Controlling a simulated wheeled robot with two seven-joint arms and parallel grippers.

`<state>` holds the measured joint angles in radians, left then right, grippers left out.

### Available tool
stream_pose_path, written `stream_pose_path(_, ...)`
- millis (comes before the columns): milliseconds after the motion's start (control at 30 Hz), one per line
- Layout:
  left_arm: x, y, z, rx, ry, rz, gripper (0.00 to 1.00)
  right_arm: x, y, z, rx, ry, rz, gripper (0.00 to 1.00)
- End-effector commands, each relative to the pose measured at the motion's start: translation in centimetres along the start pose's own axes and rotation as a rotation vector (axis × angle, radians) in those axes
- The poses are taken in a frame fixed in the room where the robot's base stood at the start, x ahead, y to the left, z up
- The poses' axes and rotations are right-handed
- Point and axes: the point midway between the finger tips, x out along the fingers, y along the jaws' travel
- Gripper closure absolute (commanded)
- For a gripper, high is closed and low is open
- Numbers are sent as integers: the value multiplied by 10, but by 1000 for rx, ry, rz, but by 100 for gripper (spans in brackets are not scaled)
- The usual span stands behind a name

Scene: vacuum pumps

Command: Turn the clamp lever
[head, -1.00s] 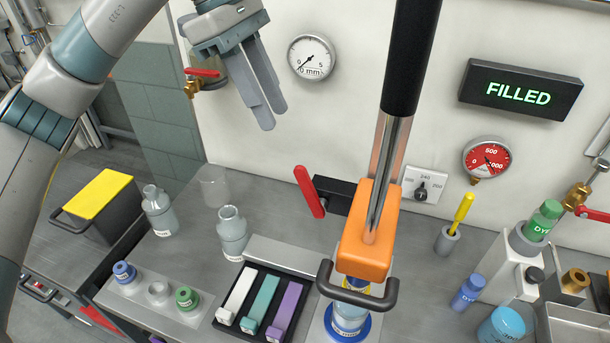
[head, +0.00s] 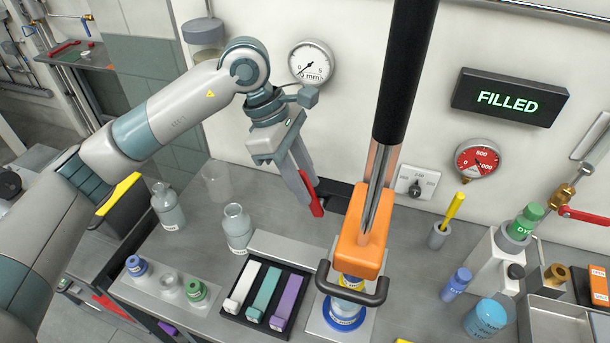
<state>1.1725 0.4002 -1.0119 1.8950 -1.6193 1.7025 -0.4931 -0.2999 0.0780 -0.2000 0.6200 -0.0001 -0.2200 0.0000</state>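The red lever (head: 317,206) sits on a black block (head: 338,194) at the foot of the back wall, left of the orange piece. I take it to be the clamp lever. My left gripper (head: 307,196) reaches down to it, its fingers overlapping the lever and hiding much of it. I cannot tell whether the fingers press on the lever or are still apart around it. My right gripper is not in view.
A tall black and chrome column with an orange block (head: 362,235) and a dark handle stands just right of the lever. Grey bottles (head: 237,228) and a black tray (head: 240,318) with coloured bars stand in front. A round gauge (head: 311,64) hangs above.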

Motion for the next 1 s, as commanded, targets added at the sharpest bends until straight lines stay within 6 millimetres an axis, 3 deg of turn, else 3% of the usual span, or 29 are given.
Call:
stream_pose_path(367, 4, 0, 0, 1, 0, 1, 72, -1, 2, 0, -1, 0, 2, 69)
stream_pose_path(500, 4, 0, 0, 1, 0, 1, 100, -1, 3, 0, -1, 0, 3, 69)
stream_pose_path(767, 4, 0, 1, 2, 9, 1, 100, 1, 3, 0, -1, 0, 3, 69)
stream_pose_path(1000, 8, 0, 8, 7, 100, 0, 100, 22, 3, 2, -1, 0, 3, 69)
